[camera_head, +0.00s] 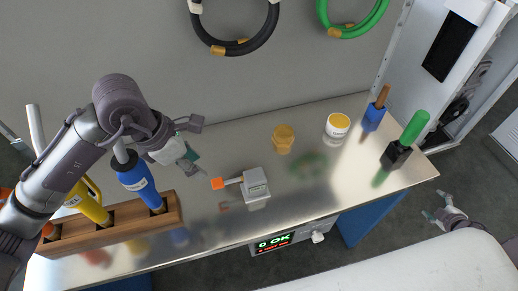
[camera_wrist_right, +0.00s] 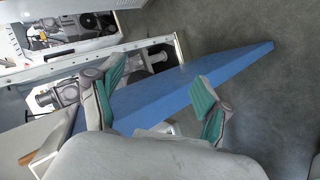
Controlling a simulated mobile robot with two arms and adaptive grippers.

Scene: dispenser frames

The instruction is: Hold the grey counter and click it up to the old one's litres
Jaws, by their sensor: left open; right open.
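A small light grey box with a small display face, which looks like the grey counter (camera_head: 256,186), rests on the metal bench top right of centre. A short stem with an orange end (camera_head: 217,183) sticks out of its left side. My left gripper (camera_head: 194,148) is open and empty, above the bench, up and left of the counter and apart from it. My right gripper (camera_head: 445,213) is open and empty, low beyond the bench's right end; its green-padded fingers also show in the right wrist view (camera_wrist_right: 162,95). The counter's digits are too small to read.
Below the bench's front edge a panel (camera_head: 275,244) shows green "0 OK" and a red line. A wooden rack (camera_head: 116,228) holds blue and yellow nozzles at left. A yellow pot (camera_head: 283,138), a labelled jar (camera_head: 338,125) and green-handled tool (camera_head: 397,154) stand at right.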

